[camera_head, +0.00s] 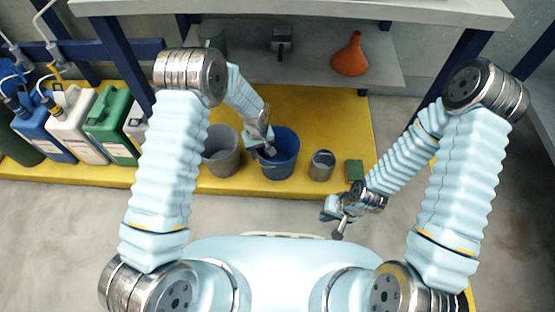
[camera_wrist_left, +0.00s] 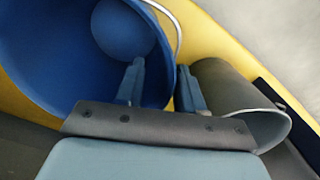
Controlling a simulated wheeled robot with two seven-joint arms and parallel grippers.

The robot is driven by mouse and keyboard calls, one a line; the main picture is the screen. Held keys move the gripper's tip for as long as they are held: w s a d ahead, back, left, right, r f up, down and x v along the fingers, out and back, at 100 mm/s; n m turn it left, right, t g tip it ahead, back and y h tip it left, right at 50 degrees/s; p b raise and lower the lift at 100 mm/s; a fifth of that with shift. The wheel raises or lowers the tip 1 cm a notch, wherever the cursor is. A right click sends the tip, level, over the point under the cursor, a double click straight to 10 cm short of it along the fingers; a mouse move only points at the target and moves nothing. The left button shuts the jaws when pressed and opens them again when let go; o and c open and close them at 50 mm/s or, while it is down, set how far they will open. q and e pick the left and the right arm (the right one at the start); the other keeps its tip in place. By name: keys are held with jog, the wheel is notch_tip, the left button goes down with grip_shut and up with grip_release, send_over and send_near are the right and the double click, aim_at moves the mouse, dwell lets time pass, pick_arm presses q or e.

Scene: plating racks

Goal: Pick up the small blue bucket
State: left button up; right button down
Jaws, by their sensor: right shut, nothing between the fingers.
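The small blue bucket (camera_head: 285,165) stands on the yellow platform in the middle of the head view. It fills the left of the left wrist view (camera_wrist_left: 45,60), with its thin metal handle at the top. My left gripper (camera_head: 264,150) is at the bucket's left rim. In the left wrist view its fingers (camera_wrist_left: 158,90) are apart, one inside the bucket and one outside, with the rim between them. I see a gap beside the wall; contact is not clear. My right gripper (camera_head: 333,215) is shut and empty, in front of the platform at the right.
A grey bucket (camera_head: 221,160) stands close left of the blue one. A metal can (camera_head: 322,165) and a green sponge-like block (camera_head: 354,170) are to the right. Jugs (camera_head: 110,125) stand at the left. A grey shelf (camera_head: 320,68) with an orange funnel (camera_head: 350,57) is behind and above.

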pick_arm(q)
jog(key=shift+f, duration=0.75)
grip_shut()
jog(key=shift+a, duration=0.1)
dwell(0.8)
